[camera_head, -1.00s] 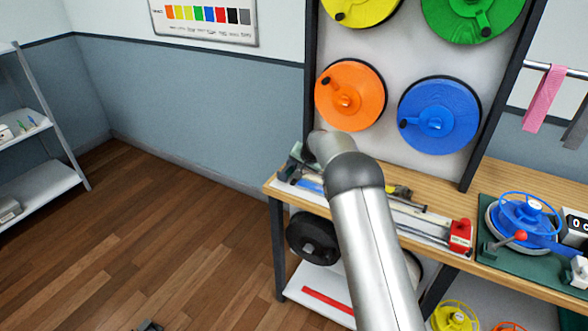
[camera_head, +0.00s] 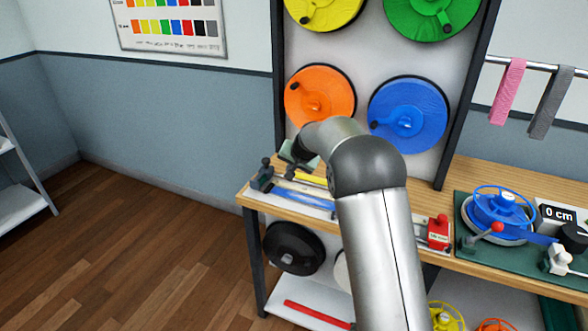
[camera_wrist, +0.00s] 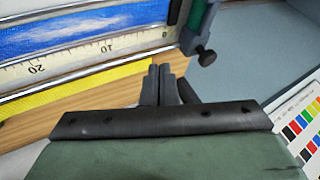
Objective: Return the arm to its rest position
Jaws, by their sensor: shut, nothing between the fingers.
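My gripper (camera_wrist: 160,78) shows in the wrist view with its two dark fingers together and nothing between them. In the head view the end of my arm, with the green gripper body (camera_head: 298,153), is over the left end of the workbench. My arm bends down to it and hides part of the bench. A measuring rail with a ruler (camera_wrist: 60,62) lies below the gripper, with a blue strap (camera_wrist: 80,33) along it. A yellow strap (camera_wrist: 75,92) lies beside the rail.
A rack above the bench holds orange (camera_head: 320,95), blue (camera_head: 408,113), yellow and green reels. A red block (camera_head: 438,232) and a blue spool (camera_head: 497,208) are on the bench's right. Pink (camera_head: 508,90) and grey straps hang at right. The left floor is clear.

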